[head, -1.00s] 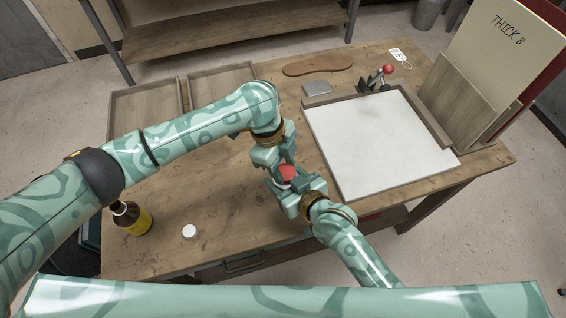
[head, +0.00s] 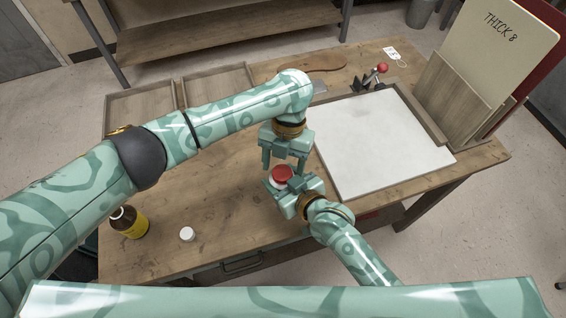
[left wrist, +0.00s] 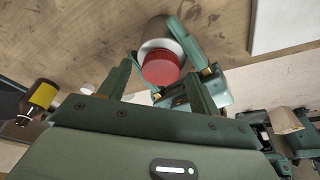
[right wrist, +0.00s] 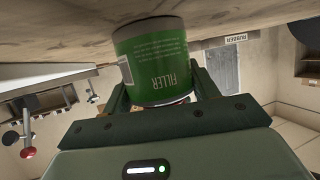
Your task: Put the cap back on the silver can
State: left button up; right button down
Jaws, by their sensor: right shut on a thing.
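The silver can (left wrist: 154,32) stands in my right gripper (head: 284,186), which is shut around its side. In the right wrist view its side carries a green label (right wrist: 157,62) reading FILLER, upside down in the picture. The red cap (head: 283,174) sits on top of the can and also shows in the left wrist view (left wrist: 161,67). I cannot tell whether it is fully seated. My left gripper (head: 285,163) is open and empty just above the cap, its fingers apart on either side and clear of it.
A brown bottle with a yellow label (head: 130,222) and a small white cap (head: 187,234) stand at the table's left front. A white board (head: 383,145), a lever with a red knob (head: 382,69) and a sheet rack (head: 455,95) fill the right. Shallow trays (head: 145,100) lie at the back left.

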pick_arm(q)
jog(key=shift+r, duration=0.1)
jog(key=shift+s+d+r, duration=0.1)
jog(key=shift+r, duration=2.15)
jog(key=shift+c, duration=0.3)
